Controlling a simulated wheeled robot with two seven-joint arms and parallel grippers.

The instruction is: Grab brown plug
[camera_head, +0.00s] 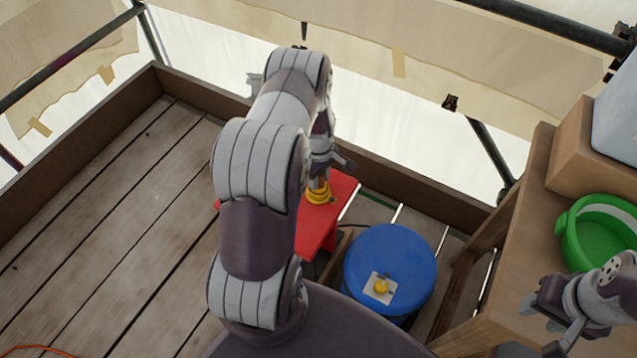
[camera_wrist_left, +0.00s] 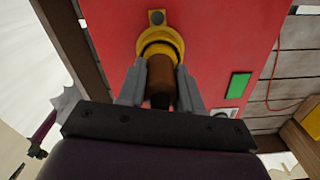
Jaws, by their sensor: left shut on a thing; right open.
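The brown plug (camera_wrist_left: 160,78) is a short brown cylinder with a dark lower end in the left wrist view. It sits at a yellow ring fitting (camera_wrist_left: 160,42) on a red panel (camera_wrist_left: 210,45). My left gripper (camera_wrist_left: 160,88) is shut on the plug, one finger on each side. In the head view, my left gripper (camera_head: 326,163) is over the yellow fitting (camera_head: 318,193) on the red panel (camera_head: 338,197), and I cannot make out the plug there. My right gripper (camera_head: 562,328) is open and empty at the lower right. Whether the plug is still seated in the ring is unclear.
A blue drum (camera_head: 390,258) stands right of the red panel, with a pale square plate (camera_head: 388,295) and a small yellow knob (camera_head: 381,286) on top. A green container (camera_head: 605,232) sits on the wooden bench at right. The plank floor at left is mostly clear.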

